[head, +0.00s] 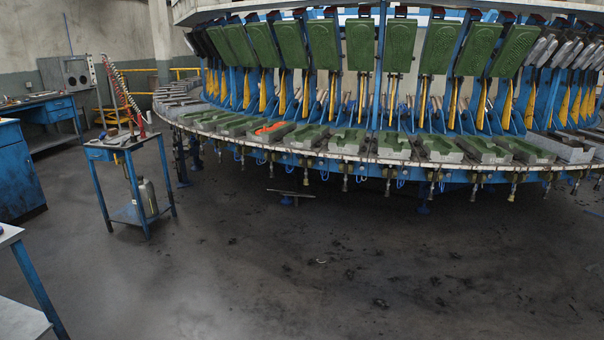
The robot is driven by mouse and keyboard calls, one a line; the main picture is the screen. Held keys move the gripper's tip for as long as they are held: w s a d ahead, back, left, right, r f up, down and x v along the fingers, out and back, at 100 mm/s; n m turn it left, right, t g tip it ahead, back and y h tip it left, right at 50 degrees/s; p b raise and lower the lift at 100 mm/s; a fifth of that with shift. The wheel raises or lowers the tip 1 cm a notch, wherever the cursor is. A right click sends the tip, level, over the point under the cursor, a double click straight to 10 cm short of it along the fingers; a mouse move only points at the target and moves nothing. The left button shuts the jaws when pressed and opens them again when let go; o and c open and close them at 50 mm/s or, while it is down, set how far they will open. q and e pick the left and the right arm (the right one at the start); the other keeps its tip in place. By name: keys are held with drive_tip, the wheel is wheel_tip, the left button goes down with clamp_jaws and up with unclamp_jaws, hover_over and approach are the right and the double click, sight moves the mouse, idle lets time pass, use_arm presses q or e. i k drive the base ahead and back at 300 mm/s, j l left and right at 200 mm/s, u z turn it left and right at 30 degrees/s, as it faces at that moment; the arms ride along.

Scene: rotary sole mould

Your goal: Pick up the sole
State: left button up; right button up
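An orange-red sole (272,127) lies in one of the lower moulds on the rim of the rotary machine, left of the middle of the head view. The mould under it is a grey-green block on the machine's round table (290,154). The sole is small and far off, so its exact fit in the mould cannot be told. Nothing touches it that I can see. Neither of my grippers shows in the head view.
Several green upper mould plates (360,45) stand raised above the rim. A small blue side table (125,146) with a canister (147,197) stands at left. A blue cabinet (20,172) and a workbench are at far left. The dark floor (320,270) before the machine is open, with small debris.

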sight(276, 126)
drive_tip(key=i, duration=3.35)
drive_tip(key=i+l+u, duration=0.2)
drive_tip(key=i, duration=0.35)
drive_tip(key=i+u, duration=0.25)
drive_tip(key=i, duration=0.3)
